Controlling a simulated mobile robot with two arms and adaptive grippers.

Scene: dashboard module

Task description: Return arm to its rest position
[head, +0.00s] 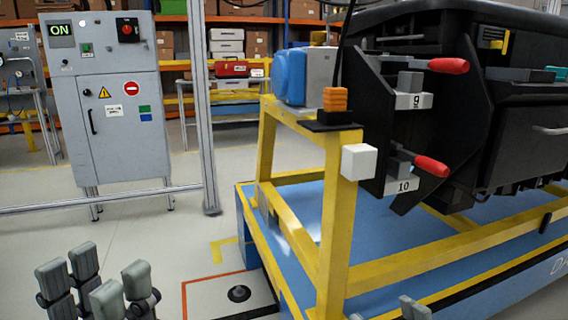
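My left gripper (97,284) is at the bottom left of the head view. Its grey fingers point up and stand apart with nothing between them, over the pale floor. Only a few grey fingertips of my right gripper (414,308) show at the bottom edge, in front of the blue platform; the rest is out of frame, so I cannot tell its opening. Neither gripper visibly touches the dashboard module (540,140), a black unit on the yellow frame (335,240). Two red-handled clamps (448,66) (431,166), numbered 9 and 10, are at its left side.
The blue platform (390,235) carries the yellow frame. An orange-and-black block (335,100) and a white cube (358,162) sit on the frame's near corner. A grey control cabinet (110,120) stands behind a metal rail (100,200). Open floor lies at the left.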

